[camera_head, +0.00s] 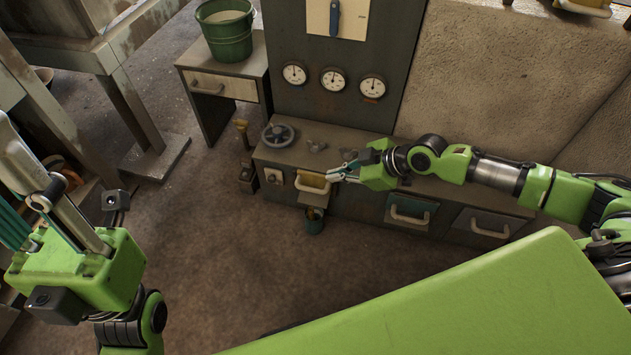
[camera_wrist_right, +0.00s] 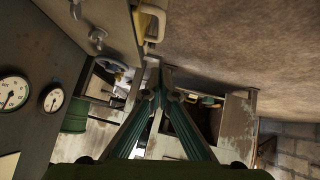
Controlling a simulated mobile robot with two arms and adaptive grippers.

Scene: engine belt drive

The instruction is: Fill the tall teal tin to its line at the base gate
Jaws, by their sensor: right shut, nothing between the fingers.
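A small teal tin (camera_head: 314,222) stands on the floor against the low front of the machine base, with a yellowish patch at its mouth. Just above it, a yellow gate with a pale handle (camera_head: 312,184) sits in the base front. My right gripper (camera_head: 333,174) is shut and empty at the right end of this handle; contact is unclear. Its closed fingers also show in the right wrist view (camera_wrist_right: 164,82), below a pale yellow handle. My left gripper (camera_head: 14,222) is at the left edge, partly cut off, away from the tin. The tin's fill line cannot be made out.
A handwheel (camera_head: 278,135) and small fittings sit on the base ledge. Drawers with pale handles (camera_head: 409,217) lie to the right. A green bucket (camera_head: 226,32) stands on a cabinet behind. Open floor (camera_head: 220,260) lies in front and left.

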